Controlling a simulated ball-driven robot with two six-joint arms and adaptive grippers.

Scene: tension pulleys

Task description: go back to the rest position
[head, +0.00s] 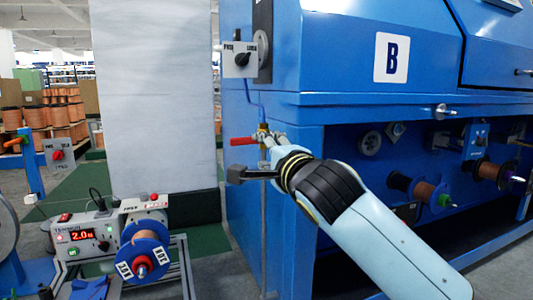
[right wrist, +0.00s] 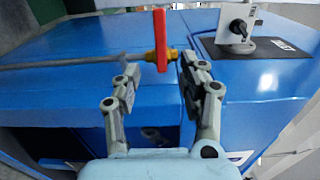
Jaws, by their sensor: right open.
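My right gripper (head: 256,158) reaches in from the lower right in the head view, beside the left side of the big blue machine (head: 400,110). It is open and empty. A red valve lever (head: 240,141) on a brass fitting shows just above and beyond it. In the right wrist view, the fingers (right wrist: 160,82) stand apart. The red lever (right wrist: 160,38) appears upright beyond the fingertips, with the brass fitting behind it. Whether a finger touches the valve I cannot tell. My left gripper does not show.
A switch box (head: 241,58) is on the machine above the valve. At lower left stand a tension unit (head: 92,236) with a red display and a blue spool (head: 145,252). Several spools sit in the machine's recess. Green floor (head: 205,242) shows between.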

